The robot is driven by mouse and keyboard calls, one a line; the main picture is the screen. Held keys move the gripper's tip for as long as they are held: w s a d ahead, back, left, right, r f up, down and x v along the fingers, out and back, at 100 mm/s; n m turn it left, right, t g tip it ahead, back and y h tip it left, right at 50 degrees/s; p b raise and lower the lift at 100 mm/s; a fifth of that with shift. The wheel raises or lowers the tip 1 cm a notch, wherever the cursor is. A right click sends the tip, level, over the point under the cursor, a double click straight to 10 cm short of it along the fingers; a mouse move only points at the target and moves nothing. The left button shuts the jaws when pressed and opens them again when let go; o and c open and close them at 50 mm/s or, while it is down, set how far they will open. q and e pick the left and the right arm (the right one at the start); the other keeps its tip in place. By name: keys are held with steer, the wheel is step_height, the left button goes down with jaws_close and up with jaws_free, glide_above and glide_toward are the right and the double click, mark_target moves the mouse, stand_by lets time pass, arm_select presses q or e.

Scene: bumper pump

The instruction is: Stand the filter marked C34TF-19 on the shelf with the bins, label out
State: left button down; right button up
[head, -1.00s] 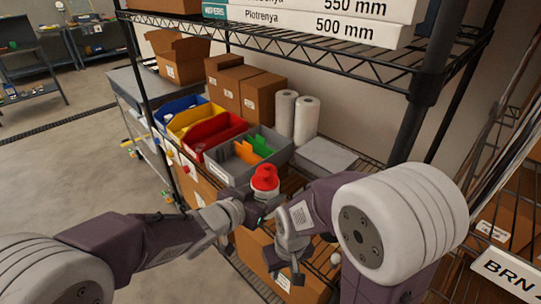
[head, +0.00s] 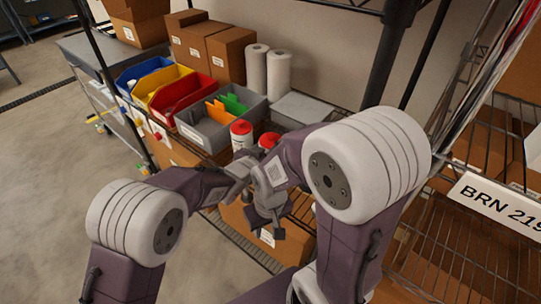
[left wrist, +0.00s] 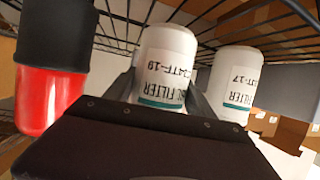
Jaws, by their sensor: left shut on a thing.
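The filter marked C34TF-19 (left wrist: 165,68) is white with a teal band and sits between the fingers of my left gripper (left wrist: 163,98) in the left wrist view. Its printed label faces that camera. A similar filter marked C34TF-17 (left wrist: 236,84) stands beside it to the right, apart from it. In the head view, my left gripper (head: 246,164) is at the shelf's front edge by two red-topped white cylinders (head: 241,134); my arms partly hide them. Whether the held filter touches the shelf is not clear. My right gripper (head: 267,224) hangs lower, open and empty.
The wire shelf holds blue (head: 143,74), yellow (head: 160,84), red (head: 185,98) and grey (head: 215,125) bins, paper rolls (head: 268,70) and cartons (head: 230,55). A red and black object (left wrist: 50,75) is close on the left in the left wrist view. Shelf posts stand nearby.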

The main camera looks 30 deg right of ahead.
arm_select(q)
steer(key=shift+w+f, duration=0.1)
steer(key=shift+f, duration=0.25)
steer(key=shift+f, duration=0.2)
steer(key=shift+c, duration=1.6)
jaws_free()
